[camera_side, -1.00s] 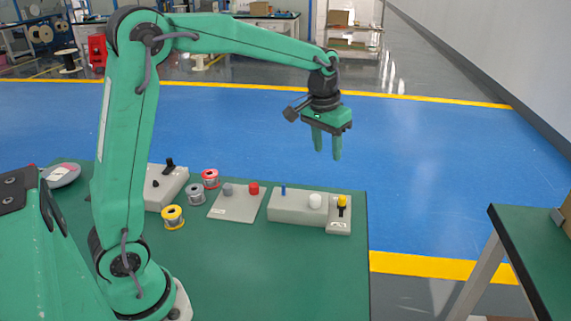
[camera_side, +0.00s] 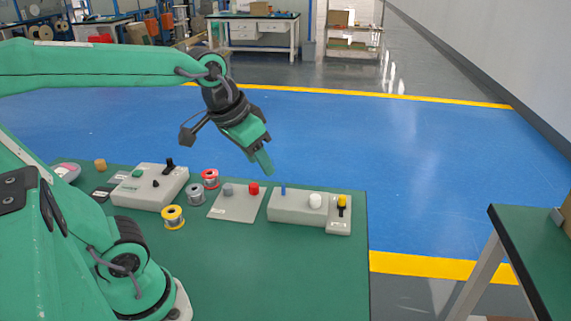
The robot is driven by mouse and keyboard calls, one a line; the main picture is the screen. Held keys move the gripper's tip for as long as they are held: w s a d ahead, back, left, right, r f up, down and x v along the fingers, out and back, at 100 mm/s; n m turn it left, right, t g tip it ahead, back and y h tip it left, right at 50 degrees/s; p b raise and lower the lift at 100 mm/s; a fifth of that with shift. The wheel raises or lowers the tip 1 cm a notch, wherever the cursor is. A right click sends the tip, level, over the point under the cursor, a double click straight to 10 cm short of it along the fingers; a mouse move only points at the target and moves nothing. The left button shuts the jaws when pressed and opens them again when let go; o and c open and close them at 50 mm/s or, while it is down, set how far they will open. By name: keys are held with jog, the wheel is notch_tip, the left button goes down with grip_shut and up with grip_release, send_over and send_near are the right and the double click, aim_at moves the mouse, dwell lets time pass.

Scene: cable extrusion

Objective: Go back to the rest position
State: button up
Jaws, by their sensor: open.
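My gripper (camera_side: 264,161) hangs in the air above the green table (camera_side: 270,275), over the area behind the flat plate and the grey box. Its fingers point down and to the right, tilted. They overlap in this view, so the gap between them is hard to see, and nothing shows held in them. The upper arm link is leaned back to the left, and the forearm runs almost level across the upper left.
On the table stand a control box (camera_side: 150,187) with a green button, several wire spools (camera_side: 173,217), a flat plate (camera_side: 236,203) with a red knob, and a grey box (camera_side: 297,207) with white and yellow knobs. The table's front is clear. Another table (camera_side: 540,250) stands at right.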

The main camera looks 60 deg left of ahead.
jog(key=shift+t, duration=0.4)
jog(key=shift+s+d+f, duration=0.1)
jog(key=shift+s+f, duration=0.25)
jog(key=shift+s, duration=0.55)
jog(key=shift+s+f, duration=0.4)
jog(key=shift+s, duration=0.45)
jog(key=shift+s+d+f, duration=0.1)
jog(key=shift+s+f, duration=0.25)
jog(key=shift+s, duration=0.55)
